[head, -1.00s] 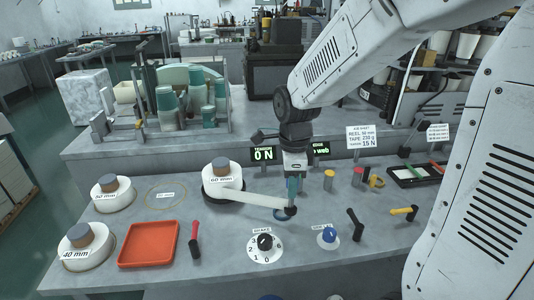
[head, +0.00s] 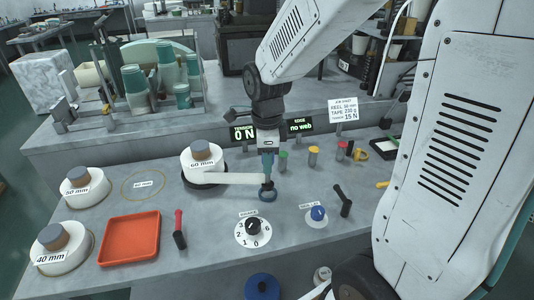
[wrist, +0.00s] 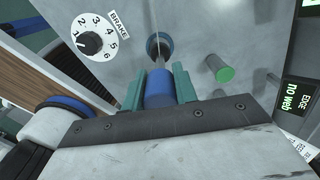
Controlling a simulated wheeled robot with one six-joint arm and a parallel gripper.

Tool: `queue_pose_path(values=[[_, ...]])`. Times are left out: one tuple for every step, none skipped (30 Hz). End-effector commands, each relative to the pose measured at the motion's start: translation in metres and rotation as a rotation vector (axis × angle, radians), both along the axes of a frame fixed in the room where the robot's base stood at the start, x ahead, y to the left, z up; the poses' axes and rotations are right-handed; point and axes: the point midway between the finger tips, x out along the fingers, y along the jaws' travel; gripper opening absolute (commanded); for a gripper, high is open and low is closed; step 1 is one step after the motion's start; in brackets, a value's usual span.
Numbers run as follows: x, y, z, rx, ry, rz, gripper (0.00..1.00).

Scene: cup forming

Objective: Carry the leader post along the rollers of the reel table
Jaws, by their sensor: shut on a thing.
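My gripper (head: 268,170) is shut on the leader post, with its teal fingers on either side of the post's blue grip in the wrist view (wrist: 158,88). The post's round blue foot (head: 267,194) is at or just above the table; I cannot tell which. A white tape (head: 230,179) runs from the 60 mm reel (head: 203,160) to the post. The green-topped roller (head: 283,160) stands just right of and behind my gripper, apart from it; it also shows in the wrist view (wrist: 225,73). A yellow-topped roller (head: 313,156) and a red-topped one (head: 341,152) stand farther right.
Two displays behind read "0 N" (head: 243,134) and "no web" (head: 300,127). An orange tray (head: 130,238) and spare reels (head: 85,188) are left.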

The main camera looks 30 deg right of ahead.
Motion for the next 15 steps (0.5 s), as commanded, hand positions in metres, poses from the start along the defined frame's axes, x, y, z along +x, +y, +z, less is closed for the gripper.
queue_pose_path(values=[[0.000,0.000,-0.005,0.000,0.002,0.000,0.00],[0.000,0.000,-0.008,0.000,0.003,0.000,0.00],[0.000,0.000,-0.012,0.000,0.003,0.000,0.00],[0.000,0.000,-0.014,0.000,0.002,0.000,0.00],[0.002,-0.001,-0.014,0.000,0.000,-0.001,0.00],[0.006,-0.003,-0.013,0.000,-0.001,-0.001,0.00],[0.009,-0.004,-0.013,0.000,-0.001,-0.001,0.00],[0.012,-0.005,-0.013,0.000,-0.001,-0.002,0.00],[0.015,-0.006,-0.013,0.000,0.000,-0.002,0.00],[0.017,-0.007,-0.013,0.000,0.000,-0.002,0.00],[0.020,-0.008,-0.013,0.000,0.000,-0.002,0.00],[0.023,-0.010,-0.013,0.000,0.000,-0.002,0.00],[0.025,-0.011,-0.013,0.000,0.000,-0.001,0.00],[0.028,-0.011,-0.014,0.000,0.001,-0.001,0.00],[0.031,-0.013,-0.013,0.000,0.000,-0.001,0.00]])
